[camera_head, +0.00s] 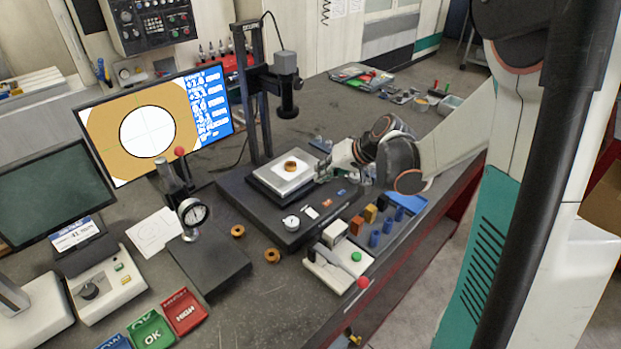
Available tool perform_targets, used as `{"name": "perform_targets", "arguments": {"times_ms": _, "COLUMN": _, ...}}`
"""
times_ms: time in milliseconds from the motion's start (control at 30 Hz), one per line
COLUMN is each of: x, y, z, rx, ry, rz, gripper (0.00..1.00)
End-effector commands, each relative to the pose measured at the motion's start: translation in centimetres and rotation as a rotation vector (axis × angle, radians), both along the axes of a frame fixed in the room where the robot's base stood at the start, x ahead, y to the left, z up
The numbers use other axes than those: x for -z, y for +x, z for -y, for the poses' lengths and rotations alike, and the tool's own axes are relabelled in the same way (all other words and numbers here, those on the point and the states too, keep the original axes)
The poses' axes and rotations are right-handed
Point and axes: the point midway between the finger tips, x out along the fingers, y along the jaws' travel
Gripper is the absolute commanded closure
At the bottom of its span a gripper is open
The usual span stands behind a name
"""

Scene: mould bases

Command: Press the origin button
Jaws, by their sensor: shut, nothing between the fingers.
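No button label is legible enough to tell which one is the origin button. A small green button (118,267) and a yellow button (126,281) sit on the grey control box at the left. Another green button (356,256) is on the pale lever device near the table's front edge. My gripper (322,172) is shut and empty, reaching in from the right. It is just right of the raised stage (271,184), where a brass-coloured ring (290,166) lies on a white square. My gripper appears apart from every button; its fingertips are small and partly unclear.
A camera stand (252,105) rises behind the stage. A dial gauge stand (193,215), two loose rings (238,231) and coloured trays (184,311) are on the left and front. Blue cylinders and small blocks (370,213) stand below my arm. A lit monitor (198,135) is behind.

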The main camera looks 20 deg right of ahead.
Motion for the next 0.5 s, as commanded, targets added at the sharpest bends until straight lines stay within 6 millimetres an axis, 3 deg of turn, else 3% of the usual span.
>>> {"name": "perform_targets", "arguments": {"times_ms": 33, "x": -0.1, "y": 0.4, "z": 1.1, "rx": 0.017, "ry": 0.005, "rz": 0.007, "gripper": 1.0}}
{"name": "perform_targets", "arguments": {"times_ms": 200, "x": 0.6, "y": 1.0, "z": 3.2, "rx": 0.047, "ry": 0.015, "rz": 0.025, "gripper": 1.0}}
{"name": "perform_targets", "arguments": {"times_ms": 500, "x": 1.0, "y": 1.2, "z": 3.8, "rx": 0.055, "ry": 0.019, "rz": 0.031, "gripper": 1.0}}
